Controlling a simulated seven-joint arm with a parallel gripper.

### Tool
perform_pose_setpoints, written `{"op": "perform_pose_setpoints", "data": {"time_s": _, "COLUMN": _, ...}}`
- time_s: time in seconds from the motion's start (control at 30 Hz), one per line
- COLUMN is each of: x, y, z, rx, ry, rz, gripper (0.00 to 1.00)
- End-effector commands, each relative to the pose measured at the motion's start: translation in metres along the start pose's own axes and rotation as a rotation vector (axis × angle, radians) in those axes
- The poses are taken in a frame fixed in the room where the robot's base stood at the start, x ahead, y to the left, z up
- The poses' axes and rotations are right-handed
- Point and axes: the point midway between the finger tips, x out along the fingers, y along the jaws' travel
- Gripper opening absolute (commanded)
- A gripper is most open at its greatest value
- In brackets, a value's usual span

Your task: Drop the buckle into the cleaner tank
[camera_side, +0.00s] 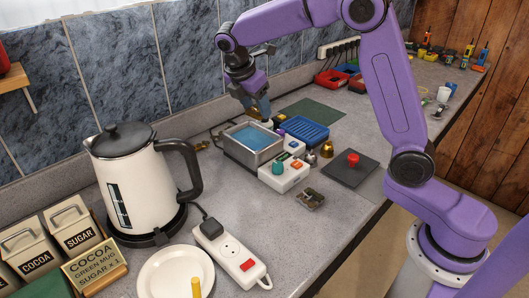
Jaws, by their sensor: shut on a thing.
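The cleaner tank (239,153) is an open metal box with blue liquid in it, in the middle of the counter. My gripper (261,115) points down at the tank's back right rim. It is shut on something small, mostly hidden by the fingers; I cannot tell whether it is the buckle. The side view does not show clearly whether the fingertips are over the liquid or behind the rim. A small metallic piece (310,198), buckle-like but too small to be sure of, lies on the counter in front of the white control box (284,176).
A kettle (130,185) stands left of the tank, with a power strip (230,251) and plate (176,273) in front. A blue tray (304,131), brass bell (327,150) and dark pad with red knob (352,160) are on the right.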

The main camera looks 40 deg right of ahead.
Motion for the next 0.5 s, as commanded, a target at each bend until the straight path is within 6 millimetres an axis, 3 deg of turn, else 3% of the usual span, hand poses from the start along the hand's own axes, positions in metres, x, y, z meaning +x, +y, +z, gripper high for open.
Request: {"op": "perform_pose_setpoints", "data": {"time_s": 0.5, "x": 0.045, "y": -0.001, "z": -0.019, "rx": -0.001, "ry": -0.001, "rz": -0.001, "gripper": 0.25}}
